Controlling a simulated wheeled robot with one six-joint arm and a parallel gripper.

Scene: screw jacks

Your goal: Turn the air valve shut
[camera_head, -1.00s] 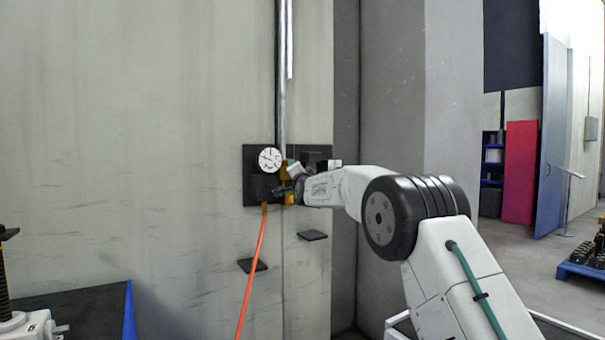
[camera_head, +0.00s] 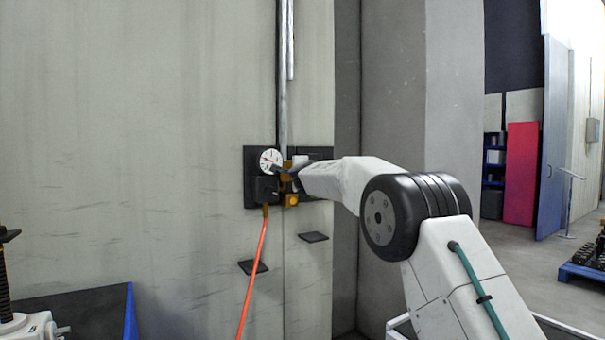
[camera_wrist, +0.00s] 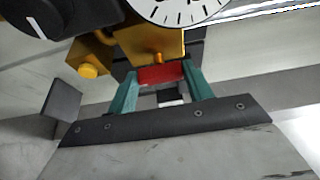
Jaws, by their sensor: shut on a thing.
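The air valve is a brass-coloured body (camera_wrist: 150,45) on a dark wall panel (camera_head: 250,190), below a round white gauge (camera_head: 270,160). The valve has a red handle (camera_wrist: 158,75), seen end-on in the wrist view. My gripper (camera_wrist: 162,78) has teal fingers, one on each side of the red handle, and is shut on it. In the head view my gripper (camera_head: 288,171) is just right of the gauge and partly covers the valve. The handle's exact angle is hard to tell.
A black knob (camera_wrist: 40,15) with a white mark and a yellow-capped brass fitting (camera_wrist: 88,70) sit close beside the valve. An orange hose (camera_head: 254,270) hangs below the panel. Two small dark ledges (camera_head: 313,237) jut from the wall. A vertical pipe (camera_head: 283,80) runs above.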

